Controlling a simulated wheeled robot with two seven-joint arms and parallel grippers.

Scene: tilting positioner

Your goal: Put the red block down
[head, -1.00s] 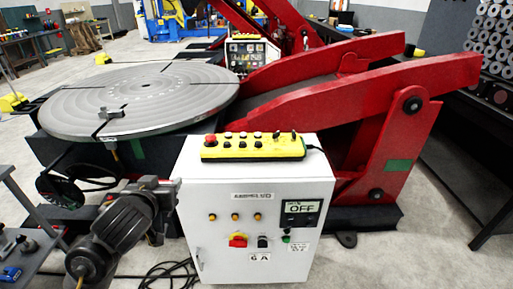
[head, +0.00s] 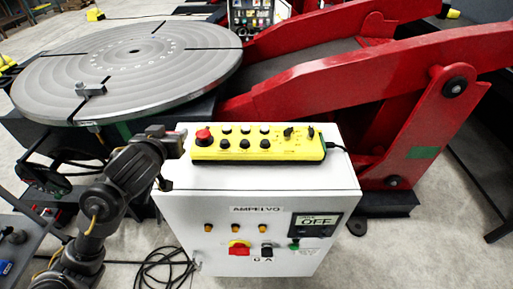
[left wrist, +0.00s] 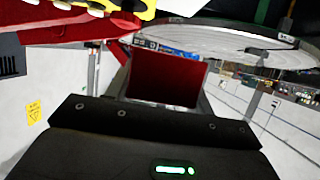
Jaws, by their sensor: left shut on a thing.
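In the left wrist view the red block (left wrist: 166,82) sits between the jaws of my left gripper, and the gripper is shut on it. In the head view my left gripper (head: 176,141) is beside the left end of the yellow control pendant (head: 258,145), by the top left edge of the white cabinet (head: 262,207). I cannot make out the block in the head view; the gripper seems to hide it. My right gripper is in neither view.
The round grey turntable (head: 130,65) lies behind and left of the cabinet, with a small clamp on it. The red positioner arms (head: 365,75) rise behind and right. Black cables (head: 165,270) lie on the floor left of the cabinet. The cabinet's front top strip looks clear.

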